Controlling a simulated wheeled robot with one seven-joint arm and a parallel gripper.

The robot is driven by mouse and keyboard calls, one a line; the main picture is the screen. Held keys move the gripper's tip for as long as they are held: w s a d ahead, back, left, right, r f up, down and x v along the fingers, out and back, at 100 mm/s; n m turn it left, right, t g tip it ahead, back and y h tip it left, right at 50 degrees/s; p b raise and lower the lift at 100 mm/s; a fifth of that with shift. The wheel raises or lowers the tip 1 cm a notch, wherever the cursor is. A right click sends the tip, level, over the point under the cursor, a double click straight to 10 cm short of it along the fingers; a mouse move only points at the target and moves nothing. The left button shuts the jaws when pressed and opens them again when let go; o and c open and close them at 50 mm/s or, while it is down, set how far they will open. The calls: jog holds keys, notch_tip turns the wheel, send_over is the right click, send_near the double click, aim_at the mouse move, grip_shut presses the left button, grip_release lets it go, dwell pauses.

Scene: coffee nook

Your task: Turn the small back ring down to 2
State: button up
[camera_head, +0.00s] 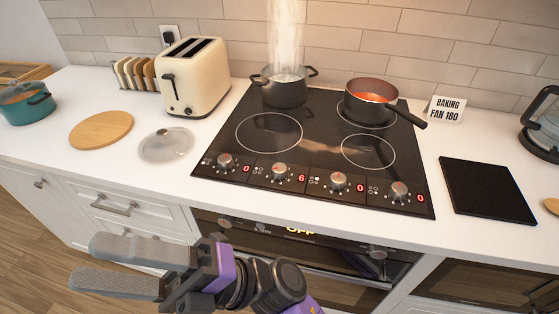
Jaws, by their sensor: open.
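The black hob (303,134) has a row of knobs along its front edge. The first knob (225,162) reads 0, the second knob (280,172) reads a red 6, the third knob (339,182) and the fourth knob (399,191) read 0. A dark pot (284,93) steams on the back left ring, mostly hiding it. A saucepan with red contents (370,98) covers part of the back right ring (347,119). My gripper (116,264) is open and empty, in front of the counter, left of and below the knobs.
A glass lid (166,145), a wooden board (101,130) and a cream toaster (192,78) stand left of the hob. The saucepan handle (408,116) points front right. A black mat (487,190) and a "BAKING FAN 180" sign (446,110) are to the right. The oven (300,250) is below.

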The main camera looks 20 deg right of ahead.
jog(key=w+a+n+g+h, duration=0.1)
jog(key=a+n+g+h, duration=0.25)
jog(key=n+g, duration=0.35)
jog(key=n+t+h+p, duration=0.3)
jog(key=h, duration=2)
send_over(280, 168)
notch_tip(280, 168, down, 10)
jog(key=shift+a+r, duration=0.15)
jog(key=shift+r, duration=0.1)
jog(key=shift+f, duration=0.25)
jog(key=shift+f+p, duration=0.35)
jog(key=shift+f, duration=3.2)
grip_shut()
